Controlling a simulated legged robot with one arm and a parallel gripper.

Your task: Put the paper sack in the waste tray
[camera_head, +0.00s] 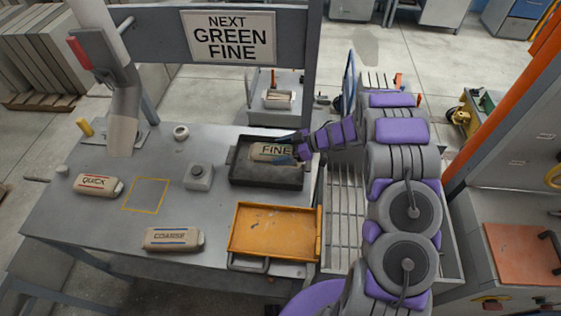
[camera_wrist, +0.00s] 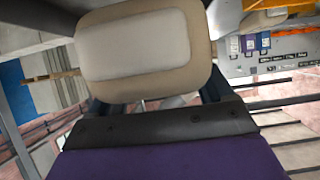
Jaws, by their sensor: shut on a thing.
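A tan paper sack labelled FINE (camera_head: 270,152) is between the fingers of my gripper (camera_head: 287,149), over the dark tray (camera_head: 262,181) on the grey table. I cannot tell whether the sack touches the tray floor. In the wrist view the rounded, pale end of the sack (camera_wrist: 135,52) fills the upper middle, held between the dark fingers. An orange, worn, empty tray (camera_head: 272,230) sits in front of the dark one. No label shows which tray is for waste. Similar sacks labelled QUICK (camera_head: 98,185) and COARSE (camera_head: 173,239) lie on the table.
A sign reading NEXT GREEN FINE (camera_head: 229,37) hangs on the frame behind. A grey button box (camera_head: 199,177) stands left of the dark tray, near a yellow-outlined square (camera_head: 146,195). A slatted rack (camera_head: 345,220) lies right of the trays. Another sack (camera_head: 279,99) rests on a stand behind.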

